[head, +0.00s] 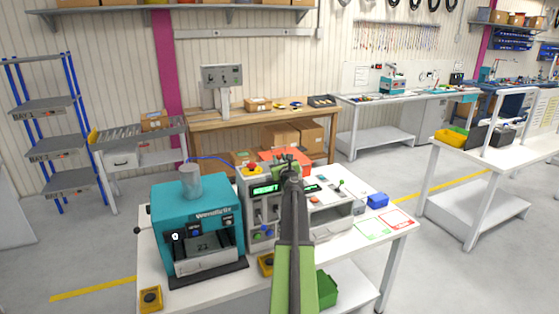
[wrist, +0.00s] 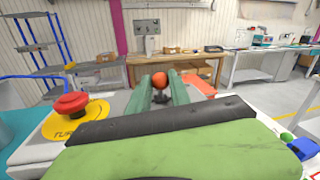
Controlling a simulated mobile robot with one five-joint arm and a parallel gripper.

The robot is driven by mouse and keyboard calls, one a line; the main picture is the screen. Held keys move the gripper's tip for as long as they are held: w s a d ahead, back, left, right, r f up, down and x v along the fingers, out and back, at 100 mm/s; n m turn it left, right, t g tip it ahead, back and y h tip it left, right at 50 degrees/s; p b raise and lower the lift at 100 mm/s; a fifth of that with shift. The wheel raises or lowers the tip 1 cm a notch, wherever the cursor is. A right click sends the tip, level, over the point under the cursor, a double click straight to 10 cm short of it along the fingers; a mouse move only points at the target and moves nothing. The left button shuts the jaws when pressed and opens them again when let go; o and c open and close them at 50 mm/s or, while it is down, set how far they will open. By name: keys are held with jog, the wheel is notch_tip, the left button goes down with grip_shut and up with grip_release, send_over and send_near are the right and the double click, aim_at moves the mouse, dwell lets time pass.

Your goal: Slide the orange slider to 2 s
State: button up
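My gripper (head: 289,165) reaches over the grey control box (head: 262,222) on the white bench in the head view. In the wrist view its two green fingers (wrist: 160,88) stand apart. A round orange knob (wrist: 159,80) shows in the gap between the fingertips, with a dark part below it. It may be the orange slider's knob, and I cannot tell whether the fingers touch it. In the head view my gripper and arm cover that spot. The slider's track and the 2 s mark cannot be made out.
A red mushroom button on a yellow disc (wrist: 72,103) is left of my fingers. A teal machine (head: 197,225) stands left of the control box. An orange-red surface (wrist: 200,84) lies beyond my right finger. A blue block (head: 377,200) sits on the bench at right.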

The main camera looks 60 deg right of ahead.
jog(key=o, duration=0.4)
jog(key=shift+s, duration=0.15)
jog(key=shift+o, duration=0.2)
jog(key=shift+a, duration=0.1)
jog(key=v, duration=1.7)
jog(key=shift+a, duration=0.1)
